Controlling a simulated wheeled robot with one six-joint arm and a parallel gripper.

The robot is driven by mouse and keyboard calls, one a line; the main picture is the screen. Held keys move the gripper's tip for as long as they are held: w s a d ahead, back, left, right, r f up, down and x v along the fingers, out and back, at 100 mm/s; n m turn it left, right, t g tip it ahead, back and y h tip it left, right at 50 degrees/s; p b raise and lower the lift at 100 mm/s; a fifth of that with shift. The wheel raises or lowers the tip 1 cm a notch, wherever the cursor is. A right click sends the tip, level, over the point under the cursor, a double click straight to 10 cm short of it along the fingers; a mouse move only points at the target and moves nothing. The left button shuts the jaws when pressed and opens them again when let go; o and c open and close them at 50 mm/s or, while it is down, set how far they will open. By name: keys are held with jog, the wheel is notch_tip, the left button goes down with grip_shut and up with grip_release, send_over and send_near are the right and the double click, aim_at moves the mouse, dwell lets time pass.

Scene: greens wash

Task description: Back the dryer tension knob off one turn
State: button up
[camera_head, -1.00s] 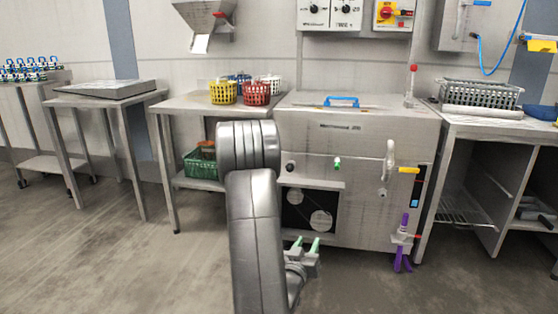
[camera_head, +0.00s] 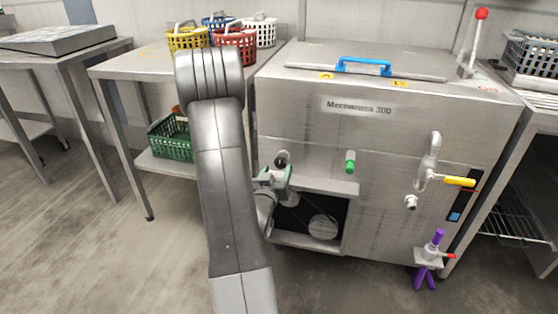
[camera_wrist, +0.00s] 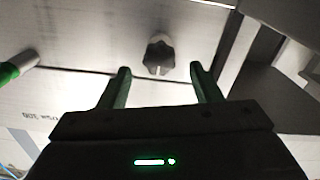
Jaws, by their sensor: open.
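The dryer is the steel machine (camera_head: 300,95) with a blue-handled lid. A small dark knob (camera_head: 283,157) sits on the left of its front, above an open bay. I take it for the tension knob. In the wrist view the knob (camera_wrist: 159,55) is dark and lobed, with a pale mark on its lower edge. My gripper (camera_head: 272,177) is just in front of and below the knob in the head view. In the wrist view my gripper (camera_wrist: 160,71) is open, with the knob centred between the green fingertips, just beyond them. Neither finger visibly touches it.
A green-tipped peg (camera_head: 350,162) is right of the knob. A yellow-handled crank (camera_head: 450,181) and purple-handled valve (camera_head: 428,262) are further right. The bay (camera_head: 333,250) with round parts is below. A table (camera_head: 140,60) with baskets stands left. The front floor is clear.

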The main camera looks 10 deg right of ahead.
aim_at(280, 165)
jog(key=x, duration=0.4)
jog(key=shift+w+d+b, duration=0.2)
jog(key=shift+w+b, duration=0.15)
jog(key=shift+b, duration=0.05)
jog(key=c, duration=1)
